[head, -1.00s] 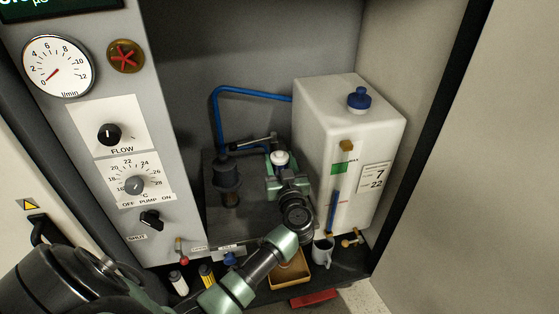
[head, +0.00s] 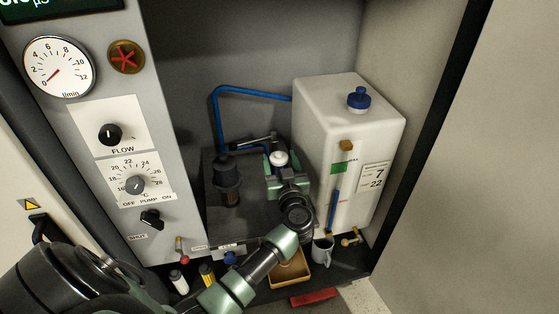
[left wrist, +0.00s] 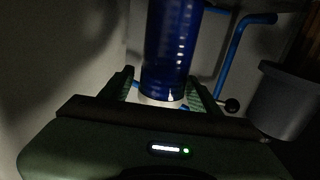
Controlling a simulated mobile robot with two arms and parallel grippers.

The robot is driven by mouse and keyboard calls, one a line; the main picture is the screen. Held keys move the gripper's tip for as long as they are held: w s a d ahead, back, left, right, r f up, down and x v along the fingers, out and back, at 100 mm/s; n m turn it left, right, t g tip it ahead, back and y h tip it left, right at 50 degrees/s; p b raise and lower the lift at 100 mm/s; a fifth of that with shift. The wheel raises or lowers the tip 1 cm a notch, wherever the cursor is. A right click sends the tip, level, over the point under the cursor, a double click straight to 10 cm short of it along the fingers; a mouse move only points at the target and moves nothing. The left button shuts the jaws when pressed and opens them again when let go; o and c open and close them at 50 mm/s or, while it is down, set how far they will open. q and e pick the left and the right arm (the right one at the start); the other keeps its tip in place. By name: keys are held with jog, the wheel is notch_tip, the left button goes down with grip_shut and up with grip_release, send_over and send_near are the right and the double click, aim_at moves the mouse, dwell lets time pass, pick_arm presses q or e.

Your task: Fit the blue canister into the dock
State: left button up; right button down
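The blue canister (left wrist: 168,50) stands between my left gripper's fingers in the left wrist view, with a white part at the end nearer the palm. In the head view its white top (head: 279,158) shows just beyond my left gripper (head: 284,177). The two fingers flank the canister closely. The right-hand finger looks to touch it, while a thin gap seems to show beside the left-hand one, so I cannot tell whether it is gripped. The dock cannot be made out clearly behind the gripper. My right gripper is not in view.
A white tank (head: 345,125) with a blue cap stands close on the right. A dark cylindrical housing (head: 227,178) and a blue hose (head: 217,115) are on the left. A yellow tray (head: 290,272) and a grey cup (head: 323,250) lie in front. The control panel (head: 110,125) walls the left side.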

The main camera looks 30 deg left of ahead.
pick_arm(q)
jog(key=shift+o, duration=0.3)
jog(key=shift+f, duration=0.1)
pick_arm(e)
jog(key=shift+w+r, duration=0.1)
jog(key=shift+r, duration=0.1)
pick_arm(q)
jog(key=shift+s+d, duration=0.15)
jog(key=p+v, duration=0.1)
jog(key=v, duration=0.6)
jog(key=shift+s+d+p, duration=0.15)
jog(key=shift+p, duration=0.25)
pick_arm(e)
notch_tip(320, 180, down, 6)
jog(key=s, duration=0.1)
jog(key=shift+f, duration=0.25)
pick_arm(q)
jog(key=shift+d, duration=0.1)
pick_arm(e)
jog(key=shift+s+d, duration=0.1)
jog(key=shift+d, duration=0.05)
